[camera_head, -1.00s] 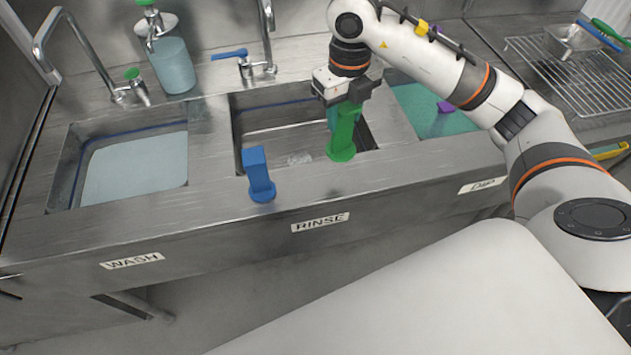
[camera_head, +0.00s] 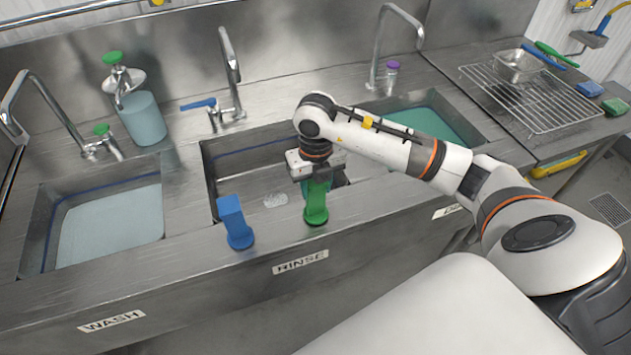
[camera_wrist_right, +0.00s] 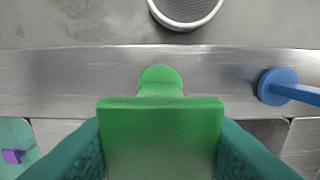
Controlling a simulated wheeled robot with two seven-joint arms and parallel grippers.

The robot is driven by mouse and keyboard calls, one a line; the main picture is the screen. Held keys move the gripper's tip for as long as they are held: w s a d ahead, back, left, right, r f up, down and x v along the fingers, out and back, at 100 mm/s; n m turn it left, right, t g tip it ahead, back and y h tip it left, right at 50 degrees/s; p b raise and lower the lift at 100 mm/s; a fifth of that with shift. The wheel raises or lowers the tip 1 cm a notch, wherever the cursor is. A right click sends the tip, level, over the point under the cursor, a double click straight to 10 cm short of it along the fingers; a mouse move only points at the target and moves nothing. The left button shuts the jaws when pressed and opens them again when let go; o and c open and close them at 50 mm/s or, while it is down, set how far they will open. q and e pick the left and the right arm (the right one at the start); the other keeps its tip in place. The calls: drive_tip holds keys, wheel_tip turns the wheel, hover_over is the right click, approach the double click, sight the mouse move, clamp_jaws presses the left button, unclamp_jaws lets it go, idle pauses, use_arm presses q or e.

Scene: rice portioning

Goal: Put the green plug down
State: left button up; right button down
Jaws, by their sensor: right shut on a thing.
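The green plug (camera_head: 316,206) stands upright in the jaws of my right gripper (camera_head: 312,182), with its round base at the front ledge of the rinse basin (camera_head: 215,165). I cannot tell whether the base touches the ledge. In the right wrist view the plug's block handle (camera_wrist_right: 160,140) sits between the two teal fingers of my right gripper (camera_wrist_right: 160,150), which are shut on it. My left gripper is not in view.
A blue plug (camera_head: 233,222) stands on the same ledge, left of the green one; it also shows in the right wrist view (camera_wrist_right: 273,88). The wash basin (camera_head: 45,215) is at left and a green-filled basin (camera_head: 468,138) at right. Taps (camera_head: 233,80) stand behind.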

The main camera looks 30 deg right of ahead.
drive_tip(key=shift+f, duration=0.1)
drive_tip(key=shift+f+b, duration=0.15)
drive_tip(key=shift+b, duration=0.2)
drive_tip(key=c, duration=0.8)
unclamp_jaws()
drive_tip(key=shift+c, duration=0.2)
drive_tip(key=shift+r+p, duration=0.4)
drive_tip(key=shift+r+b, duration=0.3)
drive_tip(key=shift+b, duration=0.1)
wheel_tip(320, 180, up, 10)
drive_tip(key=shift+f+b, duration=0.1)
drive_tip(key=shift+b, duration=0.7)
drive_tip(key=shift+r, duration=0.65)
